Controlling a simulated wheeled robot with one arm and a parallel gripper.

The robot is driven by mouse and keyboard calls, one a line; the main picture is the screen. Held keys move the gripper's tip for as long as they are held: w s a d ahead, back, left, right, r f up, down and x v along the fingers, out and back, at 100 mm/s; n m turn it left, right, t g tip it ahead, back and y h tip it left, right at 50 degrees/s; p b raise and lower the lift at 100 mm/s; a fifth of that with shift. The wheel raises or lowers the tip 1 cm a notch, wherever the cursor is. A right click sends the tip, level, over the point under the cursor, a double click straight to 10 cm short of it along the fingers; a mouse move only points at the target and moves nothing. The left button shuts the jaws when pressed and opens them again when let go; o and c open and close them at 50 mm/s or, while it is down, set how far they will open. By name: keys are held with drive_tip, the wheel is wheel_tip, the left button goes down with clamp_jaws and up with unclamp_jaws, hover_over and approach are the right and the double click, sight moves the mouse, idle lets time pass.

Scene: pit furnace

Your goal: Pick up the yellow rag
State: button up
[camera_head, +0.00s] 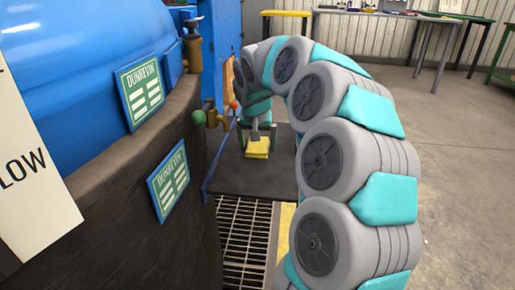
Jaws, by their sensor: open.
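The yellow rag (256,149) lies folded on a dark flat surface (248,180) near the middle of the head view. My gripper (256,136) is open and points down at the rag, with its fingertips at or just above the far part of it. I cannot tell whether the fingers touch the rag. My arm arches over from the right and hides what lies behind it.
A blue furnace body (90,60) with a dark lower wall fills the left, with brass valves (212,118) sticking out close to my gripper. A floor grate (243,235) lies in front. A workbench (400,14) stands at the back. Open floor lies right.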

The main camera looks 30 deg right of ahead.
sight(258, 145)
drive_tip(key=c, duration=1.2)
drive_tip(key=shift+r, duration=0.1)
drive_tip(key=shift+r, duration=1.9)
drive_tip(key=s, duration=0.5)
drive_tip(key=s+r, duration=0.1)
drive_tip(key=s, duration=1)
drive_tip(key=shift+a+r, duration=0.15)
drive_tip(key=shift+a, duration=0.05)
